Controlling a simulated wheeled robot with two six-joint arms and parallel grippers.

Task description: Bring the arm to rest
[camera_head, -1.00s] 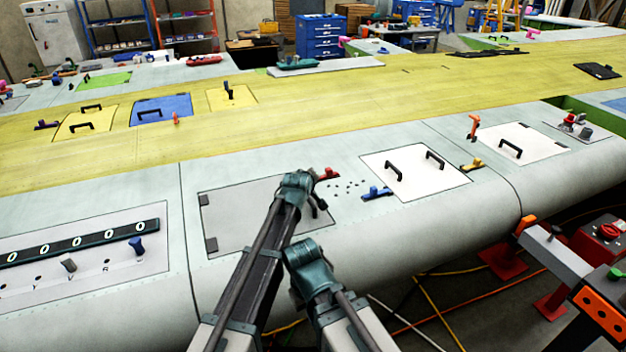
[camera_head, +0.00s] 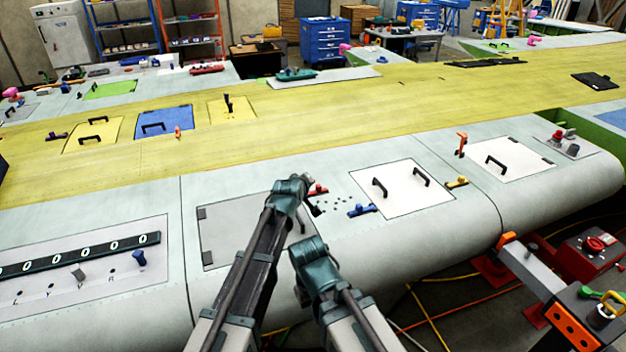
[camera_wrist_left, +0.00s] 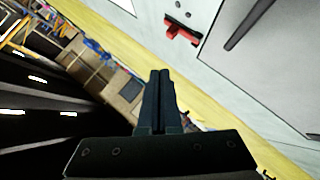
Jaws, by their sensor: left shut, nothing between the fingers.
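My left arm (camera_head: 250,270) reaches up from the bottom middle of the head view, over the near wing surface. Its teal wrist joint (camera_head: 290,192) is over the grey hatch panel (camera_head: 232,228). My left gripper (camera_wrist_left: 160,78) shows in the left wrist view, its two dark fingers together and empty. In the head view the gripper is largely hidden by the arm. A red clamp (camera_wrist_left: 180,31) lies beyond the fingertips at the upper right, apart from them. The same red clamp (camera_head: 318,190) sits beside the wrist in the head view. My right gripper is not seen.
The wing (camera_head: 140,195) spans the head view. A white panel (camera_head: 402,198) with two black handles, a blue clamp (camera_head: 361,210) and a yellow clamp (camera_head: 457,182) are right of the arm. A red machine (camera_head: 590,255) stands lower right. A counter strip (camera_head: 90,252) is at left.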

